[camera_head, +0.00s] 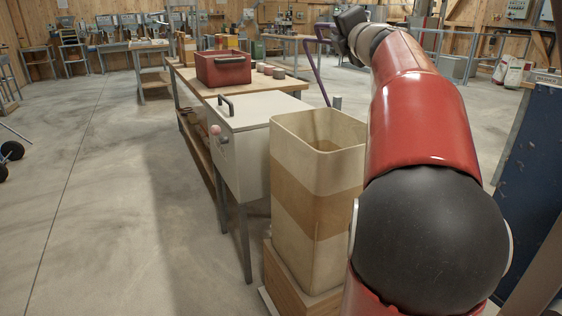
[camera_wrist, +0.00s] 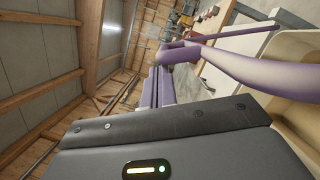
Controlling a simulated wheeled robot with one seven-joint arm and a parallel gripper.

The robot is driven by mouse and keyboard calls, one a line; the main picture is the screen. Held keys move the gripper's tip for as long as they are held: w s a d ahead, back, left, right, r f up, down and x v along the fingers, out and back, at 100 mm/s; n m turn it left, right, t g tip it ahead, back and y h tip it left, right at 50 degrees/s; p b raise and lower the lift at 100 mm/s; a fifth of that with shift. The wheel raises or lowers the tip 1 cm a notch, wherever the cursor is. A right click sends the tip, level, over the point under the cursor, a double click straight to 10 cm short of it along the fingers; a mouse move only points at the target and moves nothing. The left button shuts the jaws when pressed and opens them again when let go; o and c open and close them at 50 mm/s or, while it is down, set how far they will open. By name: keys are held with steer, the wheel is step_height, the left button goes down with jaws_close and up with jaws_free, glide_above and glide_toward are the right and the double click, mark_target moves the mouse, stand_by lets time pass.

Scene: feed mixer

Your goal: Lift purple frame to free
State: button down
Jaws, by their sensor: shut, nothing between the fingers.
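The purple frame (camera_head: 312,62) is a thin bent tube that stands behind the white box in the head view, partly hidden by my arm. In the wrist view the purple frame (camera_wrist: 236,63) is a thick tube crossing from the right edge to the centre, with a thinner bar above it. My gripper (camera_wrist: 165,118) shows as a dark grey housing across the bottom of that view. It is shut and empty, close beside the purple tube. Narrow parallel purple bars rise beyond the housing; I cannot tell what they belong to. Whether the gripper touches the frame is unclear.
A white box with a handled lid (camera_head: 250,112) and a tall beige bin (camera_head: 316,225) stand left of my arm. A red container (camera_head: 223,70) sits on the wooden bench behind. A dark blue panel (camera_head: 532,140) stands at right.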

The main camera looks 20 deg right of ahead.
steer(key=shift+d+r+m, duration=0.3)
steer(key=shift+d+r, duration=0.05)
steer(key=shift+d, duration=0.25)
steer(key=shift+d+r+m, duration=0.3)
steer(key=shift+d, duration=0.25)
